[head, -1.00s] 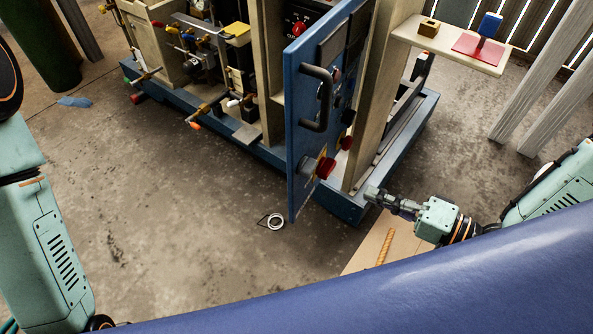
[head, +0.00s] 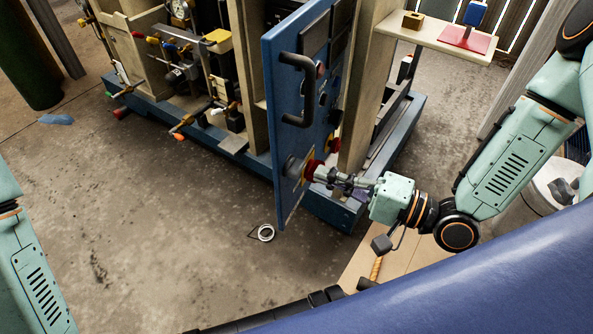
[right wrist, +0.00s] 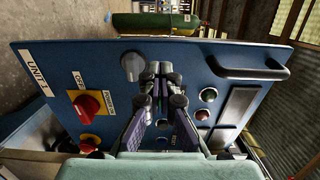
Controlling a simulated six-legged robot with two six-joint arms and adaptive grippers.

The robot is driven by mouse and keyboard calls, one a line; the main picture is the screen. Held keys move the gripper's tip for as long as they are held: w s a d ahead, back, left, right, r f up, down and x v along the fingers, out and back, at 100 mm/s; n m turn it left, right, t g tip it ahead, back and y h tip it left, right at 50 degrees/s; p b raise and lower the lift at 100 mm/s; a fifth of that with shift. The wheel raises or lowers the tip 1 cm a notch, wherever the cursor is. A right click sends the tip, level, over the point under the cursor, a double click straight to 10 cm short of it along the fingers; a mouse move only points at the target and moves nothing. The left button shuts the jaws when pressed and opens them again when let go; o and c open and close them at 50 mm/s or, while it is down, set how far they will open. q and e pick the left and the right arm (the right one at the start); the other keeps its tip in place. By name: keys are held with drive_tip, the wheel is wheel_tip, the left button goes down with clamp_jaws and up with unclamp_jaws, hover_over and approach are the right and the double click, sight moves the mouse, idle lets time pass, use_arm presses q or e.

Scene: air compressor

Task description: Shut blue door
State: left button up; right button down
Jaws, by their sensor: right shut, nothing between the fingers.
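The blue door (head: 283,150) stands open, swung out from the wooden-framed cabinet. It carries a black bar handle (head: 297,90), several buttons and a red rotary switch (head: 310,170) low down. In the right wrist view the door panel (right wrist: 60,75) fills the middle, tilted, with the handle (right wrist: 250,70) at upper right. My right gripper (head: 318,173) is shut and empty, its tips by the lower part of the door near the red switch. The wrist view shows its fingers (right wrist: 163,72) in front of the panel beside a grey knob; contact is unclear. My left gripper is out of view.
The blue base frame (head: 335,212) runs under the cabinet. A wooden shelf (head: 400,30) with a red plate and blue block juts out at upper right. Open concrete floor lies left of the door.

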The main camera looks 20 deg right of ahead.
sight(281, 159)
drive_tip(key=b+x, duration=0.2)
drive_tip(key=x, duration=0.2)
drive_tip(key=shift+w+a+f, duration=0.15)
drive_tip(key=shift+a, duration=0.05)
drive_tip(key=shift+b+x, duration=0.7)
drive_tip(key=shift+x, duration=0.35)
drive_tip(key=shift+w, duration=0.1)
